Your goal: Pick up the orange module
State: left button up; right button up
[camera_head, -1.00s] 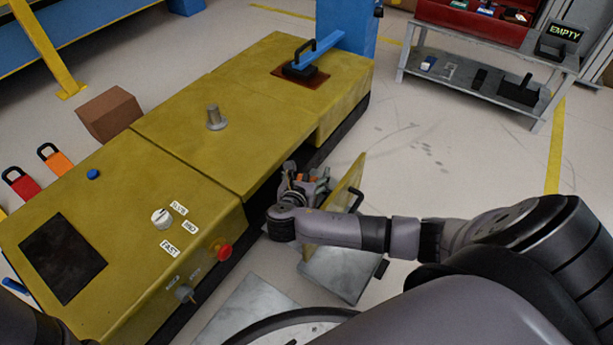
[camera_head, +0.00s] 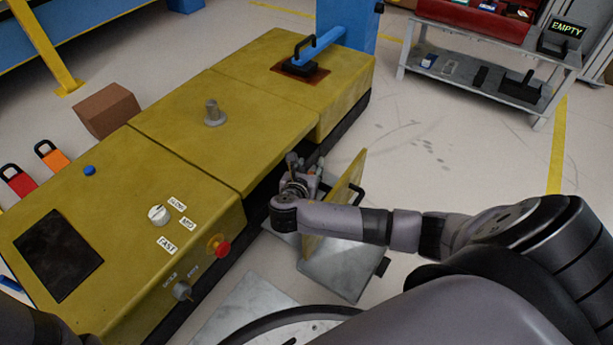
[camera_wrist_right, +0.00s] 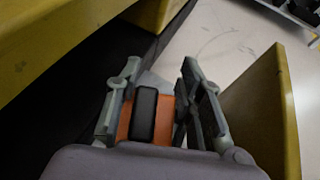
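In the right wrist view, an orange module (camera_wrist_right: 124,122) with a black handle (camera_wrist_right: 144,114) lies between the fingers of my right gripper (camera_wrist_right: 160,82). The fingers are apart, one on each side, with gaps beside the handle; whether they touch the orange body is unclear. In the head view my right gripper (camera_head: 303,172) is low beside the yellow machine, by an open yellow door, and hides the module there. Another orange piece with a black handle (camera_head: 53,158) stands at the machine's far left. My left gripper is out of view.
The yellow machine (camera_head: 170,165) has a dark gap along its lower side next to the gripper. The open door (camera_head: 345,190) stands close on the right. A red handled piece (camera_head: 20,184) is at far left. A grey shelf (camera_head: 465,70) is at the back right.

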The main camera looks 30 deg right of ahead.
grip_shut()
dwell(0.6)
